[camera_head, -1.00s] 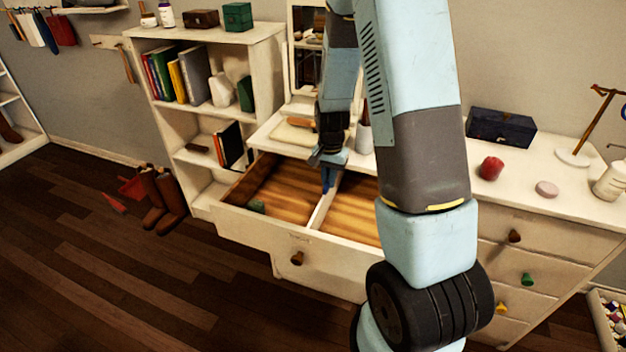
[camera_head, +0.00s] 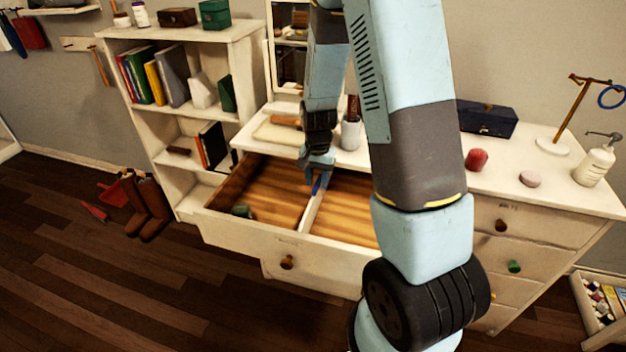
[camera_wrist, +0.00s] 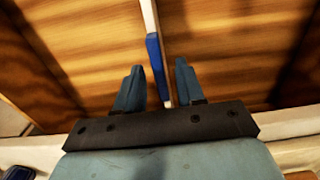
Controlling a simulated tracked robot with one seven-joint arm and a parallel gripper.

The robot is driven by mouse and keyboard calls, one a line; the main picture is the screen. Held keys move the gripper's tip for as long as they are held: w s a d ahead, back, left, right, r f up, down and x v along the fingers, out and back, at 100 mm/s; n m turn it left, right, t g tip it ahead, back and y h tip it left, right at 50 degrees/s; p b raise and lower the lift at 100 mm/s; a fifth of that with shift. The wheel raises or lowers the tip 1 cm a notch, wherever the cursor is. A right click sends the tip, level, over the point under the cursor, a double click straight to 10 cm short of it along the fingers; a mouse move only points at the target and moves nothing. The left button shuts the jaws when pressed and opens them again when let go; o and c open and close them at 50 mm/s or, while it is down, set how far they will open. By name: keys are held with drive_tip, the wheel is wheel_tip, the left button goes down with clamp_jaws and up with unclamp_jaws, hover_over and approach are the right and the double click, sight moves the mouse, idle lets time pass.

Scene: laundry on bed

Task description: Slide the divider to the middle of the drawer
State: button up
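The open drawer (camera_head: 275,249) is wooden inside, with a white front. A thin white divider (camera_head: 311,212) runs front to back across it, near mid-width, with floor on both sides. A blue piece (camera_wrist: 156,65) is on the divider; it also shows in the head view (camera_head: 316,185). My gripper (camera_head: 319,178) is over the drawer, pointing down at the divider. In the wrist view its two blue fingers (camera_wrist: 160,85) are apart, one on each side of the divider and blue piece. Narrow gaps show beside the blue piece; contact is hard to judge.
The dresser top (camera_head: 555,185) holds a red object (camera_head: 476,159), a navy box (camera_head: 487,117) and a pump bottle (camera_head: 595,162). A bookshelf (camera_head: 190,37) stands left. Boots (camera_head: 148,208) stand on the floor.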

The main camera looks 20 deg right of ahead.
drive_tip(key=shift+r, duration=0.1)
wheel_tip(320, 180, up, 14)
drive_tip(key=shift+f, duration=0.25)
idle(0.4)
idle(0.3)
drive_tip(key=s+r+n+t, duration=0.5)
drive_tip(key=s+r+n, duration=0.2)
drive_tip(key=s+r, duration=1.3)
drive_tip(key=s, duration=0.3)
drive_tip(key=shift+d+t, duration=0.15)
drive_tip(key=shift+t, duration=0.15)
